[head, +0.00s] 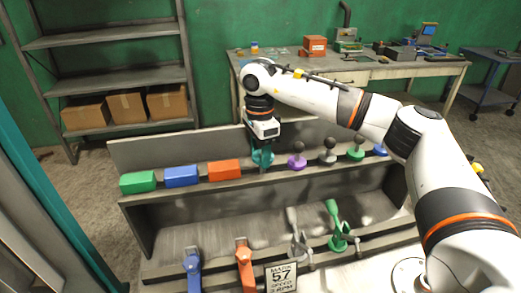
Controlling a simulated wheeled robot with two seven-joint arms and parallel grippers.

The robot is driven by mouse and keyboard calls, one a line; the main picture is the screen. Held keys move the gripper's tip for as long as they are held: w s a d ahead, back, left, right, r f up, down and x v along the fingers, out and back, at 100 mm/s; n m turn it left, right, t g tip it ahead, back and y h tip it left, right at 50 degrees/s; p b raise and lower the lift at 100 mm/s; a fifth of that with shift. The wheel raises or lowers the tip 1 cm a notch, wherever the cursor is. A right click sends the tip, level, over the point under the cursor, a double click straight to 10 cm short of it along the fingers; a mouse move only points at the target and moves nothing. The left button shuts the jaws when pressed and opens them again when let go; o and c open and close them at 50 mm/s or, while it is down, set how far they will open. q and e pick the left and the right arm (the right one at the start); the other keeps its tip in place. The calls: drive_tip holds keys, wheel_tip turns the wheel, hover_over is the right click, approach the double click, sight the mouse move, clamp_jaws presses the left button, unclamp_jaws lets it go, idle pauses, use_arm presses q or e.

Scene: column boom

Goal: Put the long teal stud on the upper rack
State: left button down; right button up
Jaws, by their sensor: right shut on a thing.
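The upper rack (205,187) is a long grey ledge crossing the middle of the head view. My right gripper (263,146) points down over it, shut on the teal stud (262,158). The gripper hides the stud's upper part. The stud's lower end is at the ledge, between an orange block (223,170) and a purple stud (297,161). I cannot tell whether it touches the ledge. My left gripper is not in view.
A blue block (181,176) and a green block (137,182) are left on the ledge; grey (328,156) and green (356,152) studs are right. Below stand blue (192,265), orange (244,263), grey (297,241) and green (338,236) pieces and a sign (282,277).

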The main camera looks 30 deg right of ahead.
drive_tip(key=shift+f+b, duration=1.1)
drive_tip(key=shift+f, duration=0.6)
drive_tip(key=o, duration=0.8)
drive_tip(key=shift+r, duration=0.1)
drive_tip(key=shift+r+p, duration=2.45)
drive_tip(key=shift+r, duration=1.3)
